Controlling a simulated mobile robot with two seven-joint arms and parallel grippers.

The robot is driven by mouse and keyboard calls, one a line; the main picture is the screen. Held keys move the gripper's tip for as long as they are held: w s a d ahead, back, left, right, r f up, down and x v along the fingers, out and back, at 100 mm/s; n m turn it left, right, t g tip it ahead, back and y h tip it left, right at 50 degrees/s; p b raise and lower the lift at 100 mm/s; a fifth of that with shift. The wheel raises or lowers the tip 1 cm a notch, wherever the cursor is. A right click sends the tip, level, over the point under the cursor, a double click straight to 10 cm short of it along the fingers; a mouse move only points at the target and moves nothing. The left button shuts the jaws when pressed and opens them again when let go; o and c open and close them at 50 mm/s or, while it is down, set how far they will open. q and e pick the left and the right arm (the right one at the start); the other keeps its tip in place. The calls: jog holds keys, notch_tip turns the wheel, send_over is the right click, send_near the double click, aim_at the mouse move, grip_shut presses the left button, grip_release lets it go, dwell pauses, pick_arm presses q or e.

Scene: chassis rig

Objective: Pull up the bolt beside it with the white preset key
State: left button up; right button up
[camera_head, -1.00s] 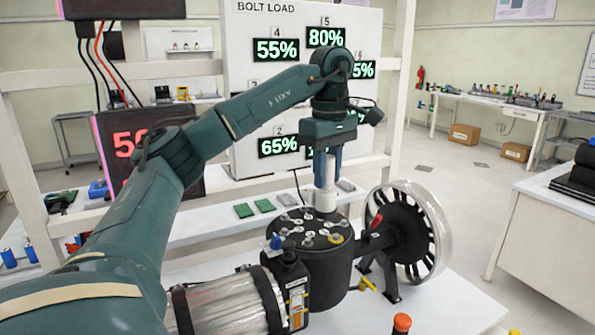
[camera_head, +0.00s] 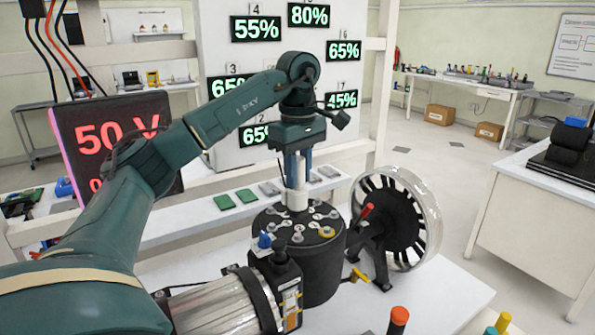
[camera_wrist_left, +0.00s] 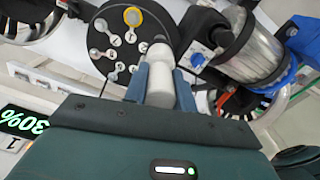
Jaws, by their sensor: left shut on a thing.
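My left gripper (camera_head: 295,178) is shut on the white preset key (camera_head: 298,201), which is upright over the black round hub (camera_head: 318,262). The key's lower end is at the hub's top, near its far edge; I cannot tell whether it sits on a bolt. Several silver bolts (camera_head: 297,237) with tabs ring the hub top, and one has a yellow mark (camera_head: 326,232). In the left wrist view, the white key (camera_wrist_left: 160,82) is between the blue fingers, with the bolt ring (camera_wrist_left: 131,38) beyond it. My right gripper is not in view.
A spoked wheel (camera_head: 402,222) stands right of the hub. A motor with a clear cylinder (camera_head: 215,306) lies in front. A board with percent readouts (camera_head: 262,85) and a 50 V display (camera_head: 100,140) stand behind. An orange-capped post (camera_head: 398,318) is at the front edge.

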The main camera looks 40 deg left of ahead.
aim_at(298, 203)
pick_arm(q)
jog(key=shift+f+b, duration=0.6)
jog(key=shift+f, duration=0.45)
notch_tip(298, 203, down, 2)
jog(key=shift+f+b, duration=0.1)
jog(key=shift+b, duration=0.5)
jog(key=shift+f, duration=0.4)
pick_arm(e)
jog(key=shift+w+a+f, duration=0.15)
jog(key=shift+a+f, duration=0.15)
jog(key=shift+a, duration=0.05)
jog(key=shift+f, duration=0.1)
pick_arm(q)
jog(key=shift+f+b, duration=0.3)
jog(key=shift+b, duration=0.05)
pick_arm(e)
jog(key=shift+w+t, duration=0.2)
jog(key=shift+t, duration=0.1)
pick_arm(q)
jog(key=shift+f, duration=0.2)
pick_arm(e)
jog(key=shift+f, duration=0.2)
pick_arm(q)
jog(key=shift+f+b, duration=0.35)
jog(key=shift+f, duration=0.1)
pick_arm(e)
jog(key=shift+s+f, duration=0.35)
